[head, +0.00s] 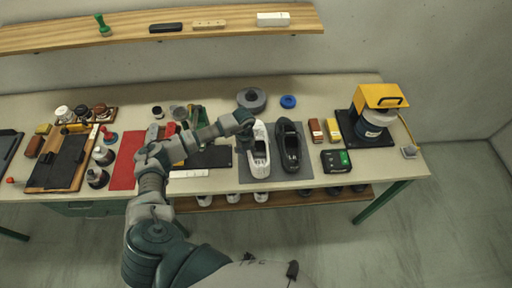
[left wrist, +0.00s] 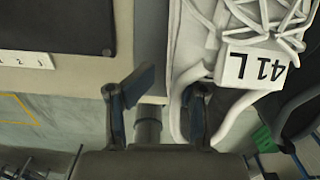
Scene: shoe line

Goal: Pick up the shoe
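The white shoe (head: 259,160) stands on a grey mat (head: 250,178) beside a black shoe (head: 291,150). My left gripper (head: 245,139) is at the upper left side of the white shoe. In the left wrist view, my left gripper (left wrist: 163,100) is open with its fingers spread. One finger overlaps the shoe's collar opening and the other is outside, to the left. I see no firm grip. My right gripper is not in view.
A grey tape roll (head: 251,99) and a blue ring (head: 288,101) lie behind the shoes. A black-and-green box (head: 336,161) and a yellow machine (head: 377,105) stand at the right. A red mat (head: 126,160) lies at the left. More shoes sit on the shelf below (head: 300,196).

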